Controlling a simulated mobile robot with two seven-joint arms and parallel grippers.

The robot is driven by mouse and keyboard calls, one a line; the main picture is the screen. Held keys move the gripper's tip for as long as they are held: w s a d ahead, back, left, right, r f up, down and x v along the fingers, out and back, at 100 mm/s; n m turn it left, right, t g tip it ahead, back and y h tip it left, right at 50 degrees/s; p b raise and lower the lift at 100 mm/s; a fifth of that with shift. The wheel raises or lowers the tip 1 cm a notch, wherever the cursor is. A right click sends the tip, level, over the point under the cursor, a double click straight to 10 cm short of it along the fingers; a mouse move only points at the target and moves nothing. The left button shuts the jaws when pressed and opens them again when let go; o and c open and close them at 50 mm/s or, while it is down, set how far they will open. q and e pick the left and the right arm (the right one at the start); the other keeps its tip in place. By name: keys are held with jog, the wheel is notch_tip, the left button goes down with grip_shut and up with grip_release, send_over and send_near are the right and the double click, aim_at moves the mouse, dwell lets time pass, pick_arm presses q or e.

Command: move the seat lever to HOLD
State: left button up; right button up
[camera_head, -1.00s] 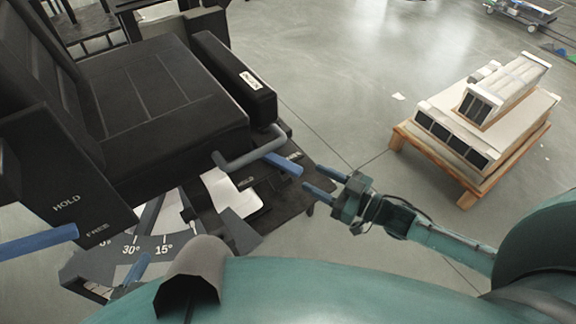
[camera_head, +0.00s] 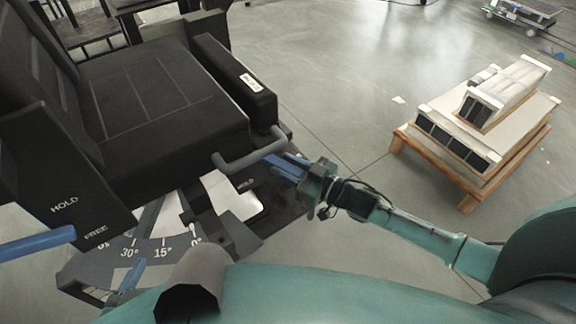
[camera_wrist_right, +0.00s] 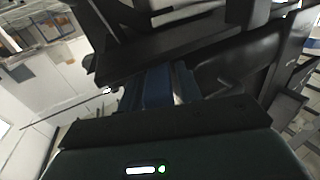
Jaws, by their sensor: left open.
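Blue parts also show ahead of the right gripper in the right wrist view (camera_wrist_right: 170,86). Whether the fingers touch or close on the grip cannot be told. My left gripper is not in view.
A side panel (camera_head: 65,185) with HOLD and FREE labels stands at the left, with another blue bar (camera_head: 38,243) beside it. An angle scale (camera_head: 148,251) lies below the seat. A wooden pallet (camera_head: 470,185) with boxed units stands at the right on open floor.

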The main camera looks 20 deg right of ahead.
jog(key=c, duration=0.4)
grip_shut()
